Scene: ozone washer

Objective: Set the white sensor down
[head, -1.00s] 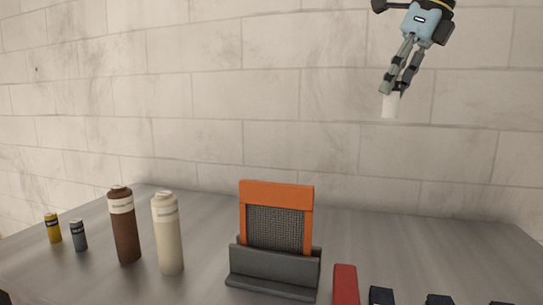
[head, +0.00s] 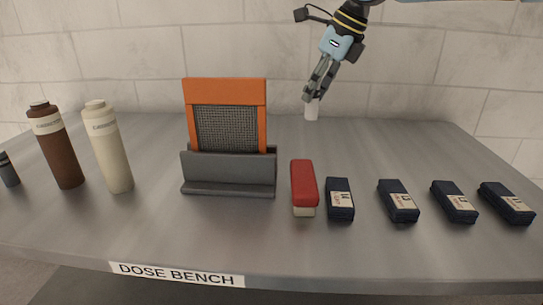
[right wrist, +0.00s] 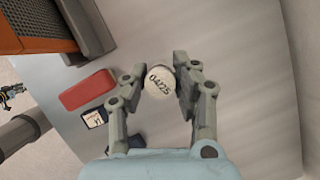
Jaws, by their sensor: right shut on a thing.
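The white sensor (head: 312,110) is a small white cylinder held in my right gripper (head: 313,99), over the back part of the bench in the head view. In the right wrist view the sensor (right wrist: 159,80) shows its round end marked "04/25" between the two fingers of my right gripper (right wrist: 160,82). The fingers are shut on it. The sensor looks upright in the head view; I cannot tell whether its lower end touches the bench (head: 390,150).
An orange-framed mesh panel (head: 226,90) stands in a grey holder (head: 230,175). A red block (head: 304,178) and several dark labelled blocks (head: 340,205) lie along the front. Brown (head: 60,150) and cream (head: 110,155) bottles stand at left. The back right of the bench is clear.

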